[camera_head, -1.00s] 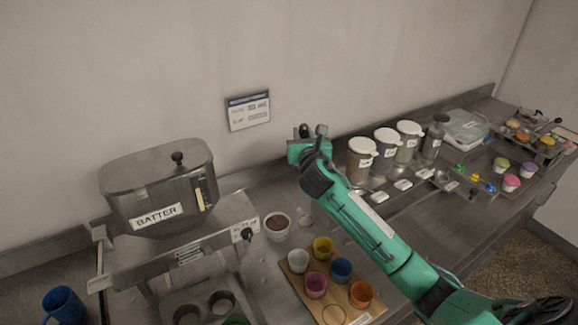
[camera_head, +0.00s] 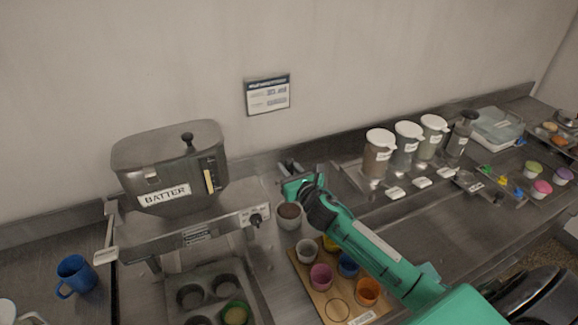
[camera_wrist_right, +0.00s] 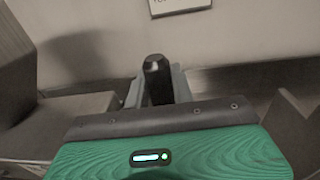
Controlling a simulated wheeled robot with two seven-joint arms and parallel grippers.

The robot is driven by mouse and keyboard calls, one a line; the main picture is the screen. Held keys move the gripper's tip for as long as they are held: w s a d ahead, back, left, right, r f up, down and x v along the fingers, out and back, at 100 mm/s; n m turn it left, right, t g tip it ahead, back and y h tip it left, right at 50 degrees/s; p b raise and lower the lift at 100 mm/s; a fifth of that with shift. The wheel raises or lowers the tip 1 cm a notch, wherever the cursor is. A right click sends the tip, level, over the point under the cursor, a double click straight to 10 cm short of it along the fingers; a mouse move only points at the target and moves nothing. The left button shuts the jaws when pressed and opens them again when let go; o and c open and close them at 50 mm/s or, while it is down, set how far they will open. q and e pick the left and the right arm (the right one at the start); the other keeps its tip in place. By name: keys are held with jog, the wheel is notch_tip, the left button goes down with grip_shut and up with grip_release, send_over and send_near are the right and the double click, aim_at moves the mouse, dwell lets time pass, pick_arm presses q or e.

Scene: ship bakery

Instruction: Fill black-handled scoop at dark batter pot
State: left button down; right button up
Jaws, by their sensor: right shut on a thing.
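The dark batter pot (camera_head: 289,221) is a small pale cup with brown batter, standing on the counter right of the batter machine in the head view. My right gripper (camera_head: 289,170) is just behind and above the pot, and part of the green hand overlaps the pot's upper edge. It is shut on the black-handled scoop, whose dark handle (camera_wrist_right: 157,80) stands up between the fingers in the right wrist view. The scoop's bowl is hidden, so I cannot tell whether it touches the batter. My left gripper is not in view.
A steel hopper (camera_head: 170,175) marked BATTER stands left of the pot, above a muffin tin (camera_head: 205,275). A wooden board (camera_head: 304,271) with coloured cups lies in front, under my right arm. Lidded jars (camera_head: 379,155) stand to the right. A blue mug (camera_head: 75,274) is at far left.

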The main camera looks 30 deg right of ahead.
jog(key=shift+f+b, duration=2.05)
jog(key=shift+f, duration=0.55)
jog(key=shift+f+b, duration=0.8)
jog(key=shift+f, duration=0.3)
jog(key=shift+f+b, duration=1.05)
jog(key=shift+f, duration=0.45)
jog(key=shift+r, duration=0.1)
jog(key=shift+r+p, duration=1.5)
jog(key=shift+p, duration=0.15)
jog(key=shift+r, duration=0.1)
notch_tip(320, 180, up, 8)
jog(key=p, duration=0.7)
jog(key=shift+p, duration=0.4)
